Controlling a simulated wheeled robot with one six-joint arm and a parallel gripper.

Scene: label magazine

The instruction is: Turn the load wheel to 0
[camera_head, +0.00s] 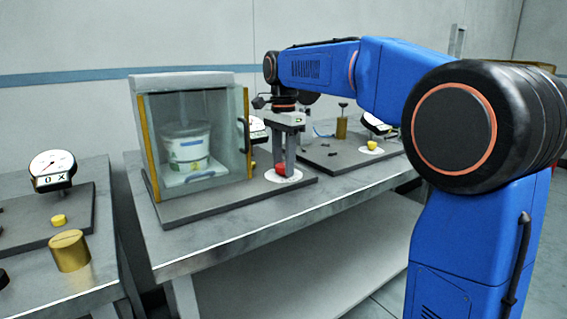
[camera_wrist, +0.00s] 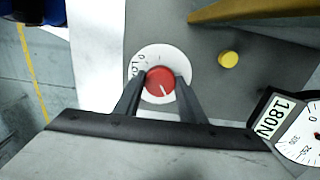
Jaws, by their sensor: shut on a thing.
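The load wheel is a red knob (camera_wrist: 160,81) on a round white dial plate (camera_wrist: 150,57). In the wrist view the plate carries small dark lettering and a 0 at its upper left. The knob's white pointer line points down and slightly right, away from the 0. My gripper (camera_wrist: 159,84) is shut on the knob, one finger on each side. In the head view my gripper (camera_head: 283,160) reaches straight down onto the red knob (camera_head: 281,169). A gauge (camera_wrist: 300,130) beside it shows a plate reading 180N; its dial is partly cut off.
A glass-fronted cabinet (camera_head: 247,165) holding a white tub (camera_head: 187,146) stands left of my gripper. A yellow button (camera_wrist: 229,59) is near the wheel. Another gauge station (camera_head: 52,170) is at far left, and one more with a yellow knob (camera_head: 372,145) is at right.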

